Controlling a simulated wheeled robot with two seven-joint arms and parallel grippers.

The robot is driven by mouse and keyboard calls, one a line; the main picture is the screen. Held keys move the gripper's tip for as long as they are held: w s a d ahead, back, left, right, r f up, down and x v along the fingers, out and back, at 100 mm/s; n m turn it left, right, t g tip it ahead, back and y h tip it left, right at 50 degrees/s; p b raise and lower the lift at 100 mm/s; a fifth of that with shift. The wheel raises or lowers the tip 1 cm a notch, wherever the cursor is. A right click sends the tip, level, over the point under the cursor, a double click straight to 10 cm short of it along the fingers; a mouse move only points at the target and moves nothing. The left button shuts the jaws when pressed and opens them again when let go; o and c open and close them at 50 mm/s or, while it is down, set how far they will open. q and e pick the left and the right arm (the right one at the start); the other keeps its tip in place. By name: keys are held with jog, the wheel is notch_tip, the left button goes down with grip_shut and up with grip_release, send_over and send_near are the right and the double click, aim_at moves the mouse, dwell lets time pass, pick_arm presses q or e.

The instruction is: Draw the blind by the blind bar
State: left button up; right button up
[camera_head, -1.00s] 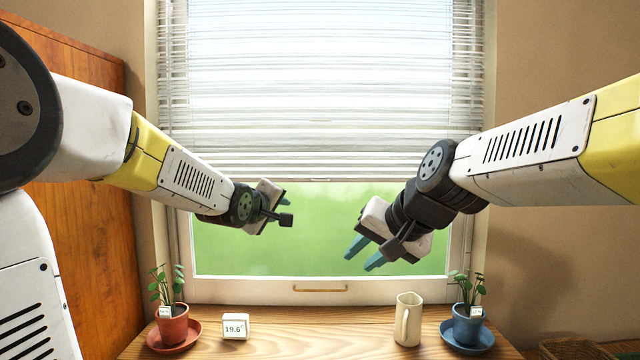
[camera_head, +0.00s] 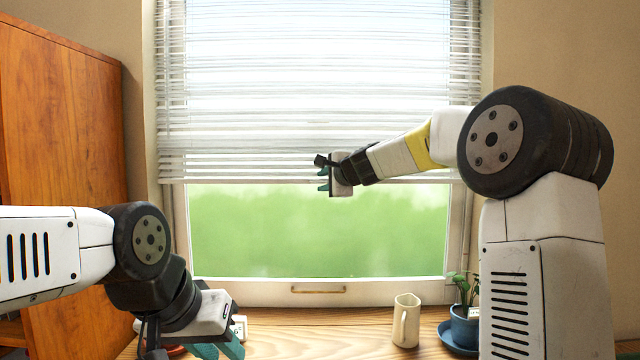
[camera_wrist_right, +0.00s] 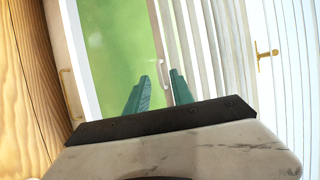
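The white slatted blind (camera_head: 320,80) covers the upper part of the window. Its blind bar (camera_head: 250,181) runs level along the lower edge. My right gripper (camera_head: 323,179) is at the bar, near its middle. In the right wrist view my right gripper (camera_wrist_right: 158,92) is open, its teal fingers apart. The bar (camera_wrist_right: 170,45) and its small pale handle (camera_wrist_right: 161,63) show beyond and between the fingertips; I cannot tell whether they touch. My left gripper (camera_head: 219,350) is low at the left, over the sill, its teal fingers slightly apart and partly cut off by the frame.
The wooden sill (camera_head: 330,325) carries a cream jug (camera_head: 406,320) and a blue plant pot (camera_head: 465,325) at the right. A small white display (camera_head: 240,327) is partly hidden by my left gripper. A wooden cabinet (camera_head: 65,120) stands left. The window's lower opening is clear.

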jog(key=shift+x, duration=1.3)
grip_shut()
dwell(0.5)
